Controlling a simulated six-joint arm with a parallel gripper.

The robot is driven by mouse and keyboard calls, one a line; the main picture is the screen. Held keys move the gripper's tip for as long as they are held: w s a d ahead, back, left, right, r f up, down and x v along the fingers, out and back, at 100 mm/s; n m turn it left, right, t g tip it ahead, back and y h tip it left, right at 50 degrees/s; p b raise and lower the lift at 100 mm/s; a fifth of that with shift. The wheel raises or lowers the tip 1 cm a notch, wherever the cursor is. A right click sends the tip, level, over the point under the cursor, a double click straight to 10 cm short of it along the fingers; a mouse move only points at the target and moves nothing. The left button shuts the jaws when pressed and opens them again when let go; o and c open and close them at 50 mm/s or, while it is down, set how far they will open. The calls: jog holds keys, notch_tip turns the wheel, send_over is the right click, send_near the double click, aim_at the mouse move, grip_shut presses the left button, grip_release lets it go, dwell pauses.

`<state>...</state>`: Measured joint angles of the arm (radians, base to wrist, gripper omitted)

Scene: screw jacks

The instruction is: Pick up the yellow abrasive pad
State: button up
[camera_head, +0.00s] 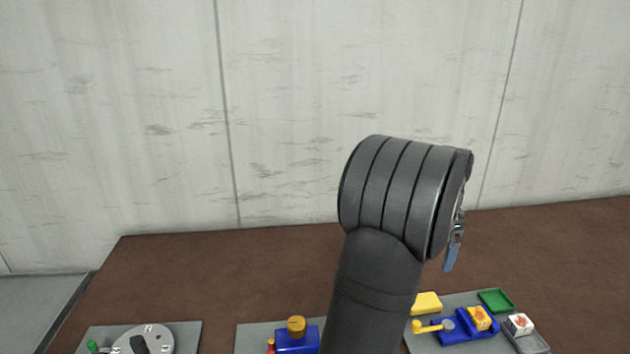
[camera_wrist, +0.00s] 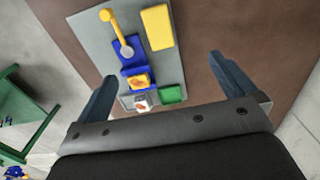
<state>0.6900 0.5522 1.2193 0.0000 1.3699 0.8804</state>
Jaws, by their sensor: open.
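The yellow abrasive pad (camera_wrist: 157,27) is a flat yellow rectangle in the wrist view, lying at the edge of a grey board (camera_wrist: 90,29). It also shows in the head view (camera_head: 427,303), beside my arm, which may hide part of it. My gripper (camera_wrist: 163,72) is open, with its two blue-grey fingers spread wide and nothing between them. The pad is seen beyond the fingertips, apart from them. In the head view, one blue fingertip shows at the right of my wrist, above the table and the board.
On the same board are a blue screw jack (camera_head: 466,325) with a yellow crank and an orange-marked yellow block (camera_head: 480,317), a green tray (camera_head: 496,300), and a white block (camera_head: 520,323) in a grey tray. Other boards hold a blue device (camera_head: 297,340) and a grey dial (camera_head: 143,341). The back of the table is clear.

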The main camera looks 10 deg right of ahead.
jog(key=c, duration=0.8)
jog(key=a+f+h, duration=0.2)
jog(key=a+h, duration=0.2)
jog(key=a, duration=0.4)
jog(key=shift+h, duration=0.3)
jog(key=x, duration=1.2)
jog(key=shift+s, duration=0.2)
jog(key=shift+d+x, duration=0.15)
jog(key=shift+x, duration=1.2)
jog(key=shift+d+x, duration=0.15)
jog(key=shift+x, duration=1.2)
